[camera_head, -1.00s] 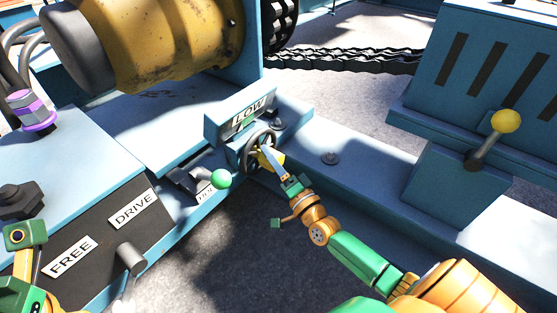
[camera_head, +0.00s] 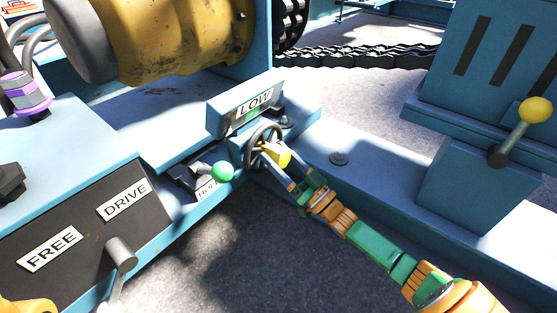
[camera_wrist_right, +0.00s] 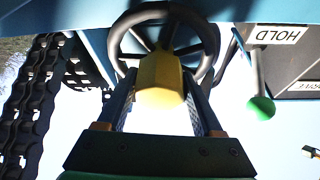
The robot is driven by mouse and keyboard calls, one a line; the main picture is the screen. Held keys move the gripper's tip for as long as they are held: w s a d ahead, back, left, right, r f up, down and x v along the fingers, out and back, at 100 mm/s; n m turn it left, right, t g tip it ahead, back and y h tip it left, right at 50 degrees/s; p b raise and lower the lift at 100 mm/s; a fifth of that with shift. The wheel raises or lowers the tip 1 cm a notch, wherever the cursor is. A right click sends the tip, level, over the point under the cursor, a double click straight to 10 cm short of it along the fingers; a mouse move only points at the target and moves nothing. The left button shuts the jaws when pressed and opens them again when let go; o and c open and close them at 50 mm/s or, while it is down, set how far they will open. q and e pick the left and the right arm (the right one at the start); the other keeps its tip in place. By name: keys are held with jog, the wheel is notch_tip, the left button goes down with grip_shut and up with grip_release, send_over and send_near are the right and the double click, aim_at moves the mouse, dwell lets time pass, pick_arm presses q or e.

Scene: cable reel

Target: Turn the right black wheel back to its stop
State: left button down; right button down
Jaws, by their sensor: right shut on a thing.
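The black wheel (camera_head: 251,144) is mounted under the LOW plate (camera_head: 254,101) on the blue frame. It has a yellow knob (camera_head: 280,153) on its near face. My right gripper (camera_head: 277,168) reaches up to it from the lower right. In the right wrist view, the two fingers (camera_wrist_right: 160,98) stand on either side of the yellow knob (camera_wrist_right: 160,75) and grip it. The wheel's rim and spokes (camera_wrist_right: 128,22) show behind the knob. Part of the wheel is hidden by the knob and fingers. My left gripper is out of view.
A green-tipped lever (camera_head: 222,171) by the HOLD label stands close left of the wheel. A yellow-knobbed lever (camera_head: 535,110) is at the right. The FREE/DRIVE panel (camera_head: 85,222) with its grey lever (camera_head: 121,254) is at the lower left. Open ground lies below the wheel.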

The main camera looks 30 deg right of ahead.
aim_at(286, 162)
jog(key=n+y, duration=0.1)
jog(key=n, duration=0.2)
jog(key=n+g+y+b, duration=0.1)
jog(key=n+y, duration=0.1)
jog(key=n, duration=0.1)
jog(key=shift+n, duration=0.3)
jog(key=shift+n+g+y+b, duration=0.15)
jog(key=shift+n+g+y, duration=0.4)
jog(key=shift+n, duration=0.6)
jog(key=shift+n+g+y+b, duration=0.15)
jog(key=shift+n+g+y, duration=0.35)
jog(key=shift+n, duration=1.05)
jog(key=shift+c, duration=0.2)
grip_release()
jog(key=p+v, duration=0.2)
jog(key=v, duration=0.5)
